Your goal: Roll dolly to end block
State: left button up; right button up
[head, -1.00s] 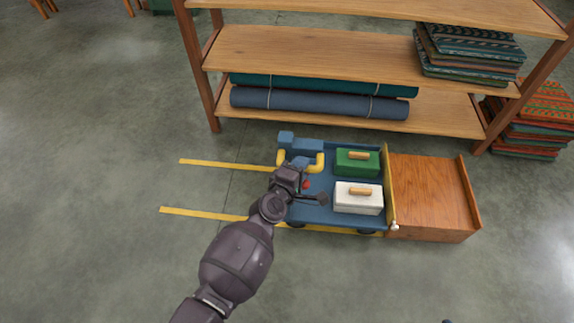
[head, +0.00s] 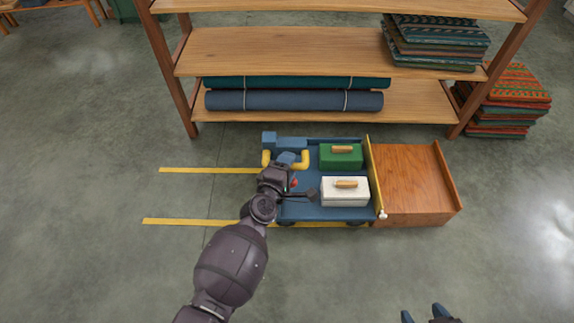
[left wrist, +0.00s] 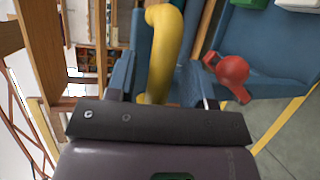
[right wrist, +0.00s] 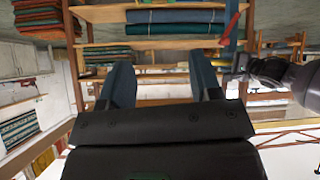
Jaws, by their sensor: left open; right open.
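The blue dolly (head: 300,212) stands between two yellow floor lines, its right end with a yellow edge (head: 374,180) close against the wooden end block (head: 412,185). A green box (head: 338,160) and a white box (head: 345,196) with wooden handles ride on it. At its left end are a yellow handle (head: 304,159) and a red knob (head: 294,183). My left gripper (head: 288,160) is open at that end; in the left wrist view the yellow handle (left wrist: 165,45) stands between its fingers, beside the red knob (left wrist: 232,70). My right gripper (head: 424,312) is open and empty, above the floor.
A wooden shelf (head: 290,55) with rolled cloth (head: 290,100) and folded textiles (head: 435,42) stands behind the dolly. A pile of orange textiles (head: 510,95) is at its right. The floor in front and to the left is clear.

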pick_arm(q)
jog(key=shift+s+a+r, duration=0.15)
jog(key=shift+s+a, duration=0.1)
jog(key=shift+s, duration=0.15)
jog(key=p+v, duration=0.2)
jog(key=v, duration=0.7)
jog(key=shift+s+a, duration=0.15)
jog(key=shift+s, duration=0.25)
pick_arm(e)
jog(key=shift+s+d+r+m, duration=0.15)
jog(key=shift+r+m, duration=0.15)
jog(key=shift+r, duration=0.25)
